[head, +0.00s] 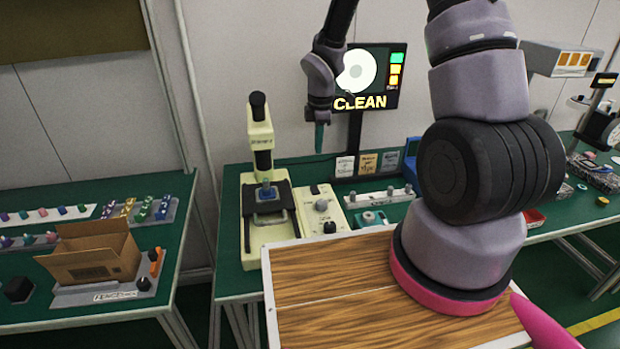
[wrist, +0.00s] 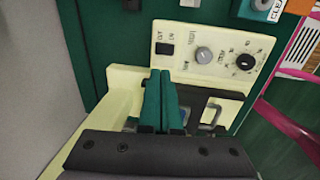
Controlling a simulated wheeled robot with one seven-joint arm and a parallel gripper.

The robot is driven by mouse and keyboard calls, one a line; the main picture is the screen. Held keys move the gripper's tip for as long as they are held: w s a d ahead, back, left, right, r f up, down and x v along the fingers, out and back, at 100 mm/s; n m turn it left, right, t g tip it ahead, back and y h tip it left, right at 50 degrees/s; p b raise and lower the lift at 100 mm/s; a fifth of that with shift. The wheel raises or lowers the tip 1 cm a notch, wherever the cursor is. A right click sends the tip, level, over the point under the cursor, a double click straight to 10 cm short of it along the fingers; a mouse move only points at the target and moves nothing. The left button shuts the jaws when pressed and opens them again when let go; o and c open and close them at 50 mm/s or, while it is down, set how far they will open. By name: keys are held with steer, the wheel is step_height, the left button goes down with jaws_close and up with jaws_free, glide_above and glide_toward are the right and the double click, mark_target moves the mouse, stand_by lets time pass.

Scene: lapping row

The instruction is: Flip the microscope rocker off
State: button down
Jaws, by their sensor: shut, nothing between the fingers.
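The cream microscope (head: 261,138) stands on the green bench in the head view. Its cream control panel (head: 335,222) lies at its right side. The small black rocker (head: 314,189) sits at the panel's back left corner; in the wrist view it shows (wrist: 164,49) beyond my fingertips, under tiny lettering. Which way it is tipped I cannot tell. My gripper (head: 319,140) hangs above and behind the panel with its teal fingers pointing down. In the wrist view the fingers (wrist: 160,75) are together and empty, apart from the rocker in the picture.
A grey knob (wrist: 204,55) and a black knob (wrist: 245,62) share the panel with the rocker. A monitor (head: 370,78) reading CLEAN stands behind my gripper. A rack with white knobs (head: 375,196) lies right of the panel. A cardboard box (head: 92,255) is on the left bench.

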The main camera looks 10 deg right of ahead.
mark_target(317, 190)
steer(key=f, duration=0.4)
steer(key=w+f, duration=0.1)
steer(key=f, duration=0.9)
steer(key=shift+w, duration=0.4)
steer(key=shift+s+f, duration=0.15)
steer(key=shift+f, duration=0.1)
steer(key=shift+s, duration=0.8)
steer(key=shift+w+r, duration=0.15)
steer(key=shift+r, duration=0.05)
steer(key=shift+a+r, duration=0.1)
steer(key=shift+r, duration=0.25)
step_height(317, 190, up, 13)
steer(key=s, duration=0.1)
steer(key=shift+s, duration=0.4)
